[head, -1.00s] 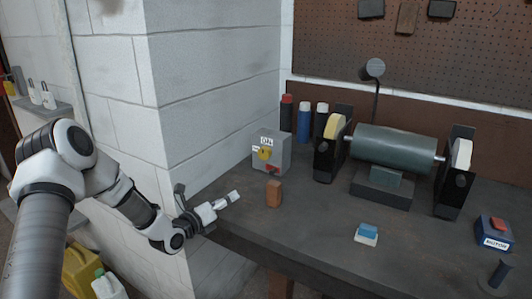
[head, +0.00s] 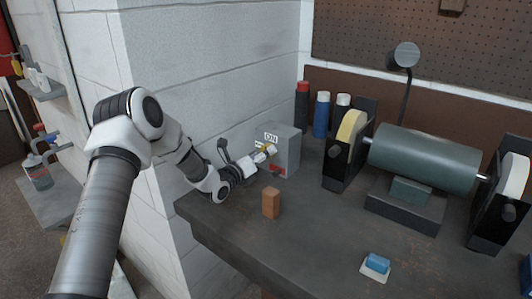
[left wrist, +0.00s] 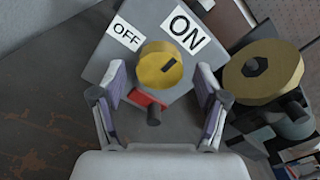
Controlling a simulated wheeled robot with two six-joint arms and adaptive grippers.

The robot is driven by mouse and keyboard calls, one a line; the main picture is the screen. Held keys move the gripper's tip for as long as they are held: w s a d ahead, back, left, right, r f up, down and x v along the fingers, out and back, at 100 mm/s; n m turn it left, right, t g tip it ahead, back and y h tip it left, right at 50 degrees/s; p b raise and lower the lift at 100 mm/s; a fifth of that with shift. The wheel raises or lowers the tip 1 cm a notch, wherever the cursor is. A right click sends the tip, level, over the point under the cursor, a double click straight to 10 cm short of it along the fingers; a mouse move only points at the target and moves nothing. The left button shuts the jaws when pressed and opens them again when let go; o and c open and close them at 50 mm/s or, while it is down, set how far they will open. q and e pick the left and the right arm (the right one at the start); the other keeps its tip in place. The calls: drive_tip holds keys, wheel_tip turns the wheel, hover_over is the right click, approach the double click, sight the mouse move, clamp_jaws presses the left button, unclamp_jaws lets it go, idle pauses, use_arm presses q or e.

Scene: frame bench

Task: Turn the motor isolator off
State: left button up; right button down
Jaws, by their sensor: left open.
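The motor isolator is a grey box (head: 287,152) against the wall at the back left of the bench. The mark points toward the ON side. A red part (left wrist: 147,99) sits below the knob. My left gripper (head: 264,152) is in front of the box. In the left wrist view its open fingers (left wrist: 158,92) are on either side of the knob's lower part; I cannot tell whether they touch it. My right gripper is not in view.
A bench grinder (head: 424,161) stands to the right, with several spray cans (head: 321,115) behind the box. An orange-brown block (head: 271,202) stands in front of the box. A blue and white block (head: 376,266) lies farther right. The bench between them is clear.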

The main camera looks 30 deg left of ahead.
use_arm(q)
drive_tip(key=shift+w+f, duration=0.15)
drive_tip(key=shift+w, duration=0.65)
drive_tip(key=shift+s+r, duration=0.25)
drive_tip(key=c, duration=1.2)
drive_tip(key=shift+o, duration=0.2)
